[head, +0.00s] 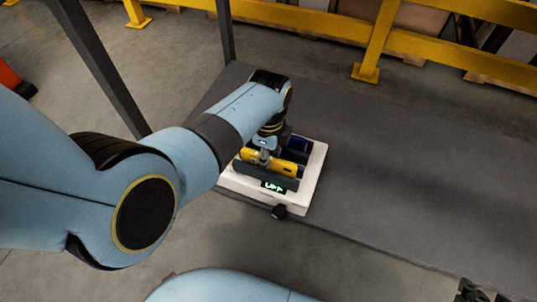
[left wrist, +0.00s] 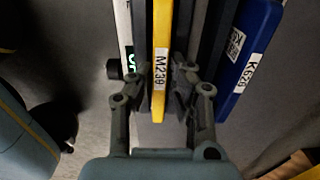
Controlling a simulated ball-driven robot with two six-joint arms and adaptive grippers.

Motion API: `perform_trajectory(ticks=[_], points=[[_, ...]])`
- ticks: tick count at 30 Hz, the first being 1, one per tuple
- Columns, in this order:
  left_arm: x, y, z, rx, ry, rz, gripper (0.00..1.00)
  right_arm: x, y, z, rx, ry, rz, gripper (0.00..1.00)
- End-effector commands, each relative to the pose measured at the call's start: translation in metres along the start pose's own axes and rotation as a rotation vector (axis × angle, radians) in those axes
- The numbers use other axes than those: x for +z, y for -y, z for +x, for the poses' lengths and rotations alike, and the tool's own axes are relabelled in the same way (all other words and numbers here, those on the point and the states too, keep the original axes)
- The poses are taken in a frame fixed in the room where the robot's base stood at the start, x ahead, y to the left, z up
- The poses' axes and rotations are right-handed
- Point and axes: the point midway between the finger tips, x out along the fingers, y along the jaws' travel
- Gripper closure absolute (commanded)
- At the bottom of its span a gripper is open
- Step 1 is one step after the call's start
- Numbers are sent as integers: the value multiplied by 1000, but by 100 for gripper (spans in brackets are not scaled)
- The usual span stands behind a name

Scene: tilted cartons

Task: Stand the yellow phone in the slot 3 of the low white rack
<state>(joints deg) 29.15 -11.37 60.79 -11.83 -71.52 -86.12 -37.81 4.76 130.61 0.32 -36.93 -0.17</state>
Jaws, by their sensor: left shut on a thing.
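The low white rack (head: 313,178) sits on the grey table, with dark dividers and a small green-lit display on its near side. My left gripper (head: 264,157) is over it, shut on the yellow phone (head: 283,167). In the left wrist view the yellow phone (left wrist: 160,30) stands on edge between the fingers (left wrist: 160,95), its label reading M239. Dark dividers run along both sides of it. Whether it rests on the slot's bottom, and the slot number, I cannot tell. A dark piece that looks like my right gripper (head: 478,292) is cut off at the bottom right.
A blue phone (left wrist: 250,55) labelled K620 stands in the rack to the right of the yellow one in the left wrist view. A black knob (head: 278,211) sticks out at the rack's near side. The grey table (head: 420,180) is clear to the right.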

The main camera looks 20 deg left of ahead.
Motion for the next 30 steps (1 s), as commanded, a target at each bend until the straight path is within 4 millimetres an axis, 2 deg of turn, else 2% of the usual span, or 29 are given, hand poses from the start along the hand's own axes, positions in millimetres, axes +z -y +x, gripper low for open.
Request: perform_trajectory(ticks=[3,4,10,25,30], points=[[0,0,0,0,0,0,100,0,0,0,0,0,0,58],[0,0,0,0,0,0,82,0,0,0,0,0,0,58],[0,0,0,0,0,0,58,0,0,0,0,0,0,58],[0,0,-1,1,0,0,58,1,0,0,0,2,-1,58],[0,1,-18,-3,0,0,58,-8,-1,-6,1,-10,0,58]])
